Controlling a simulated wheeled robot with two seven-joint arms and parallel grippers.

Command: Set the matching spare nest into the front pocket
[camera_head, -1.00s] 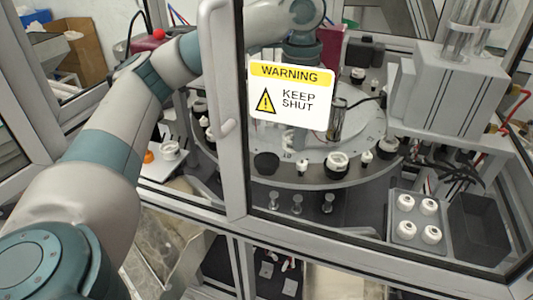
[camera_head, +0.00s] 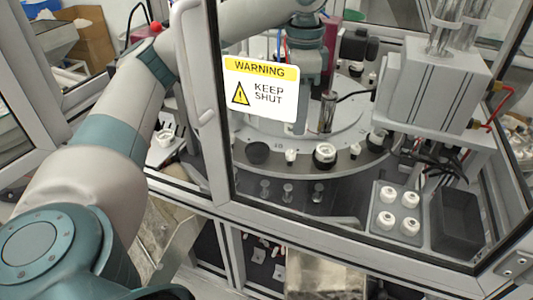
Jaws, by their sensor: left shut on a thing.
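My left arm reaches in from the left behind the glazed frame. Its gripper (camera_head: 304,98) points down over the round turntable (camera_head: 272,128), partly behind the warning sign. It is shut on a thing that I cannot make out. At the turntable's front, a dark round pocket or cup (camera_head: 257,153) looks empty. Right of it stands a black nest with a white ring (camera_head: 325,155), and another black and white nest (camera_head: 377,140) is farther right. I cannot tell which spare nest matches. My right gripper is not in view.
The yellow and white warning sign (camera_head: 260,88) and the door post (camera_head: 204,110) stand before the turntable. A grey tray (camera_head: 398,238) with white caps and a dark bin (camera_head: 458,222) are at right. A grey machine block (camera_head: 438,85) stands behind them.

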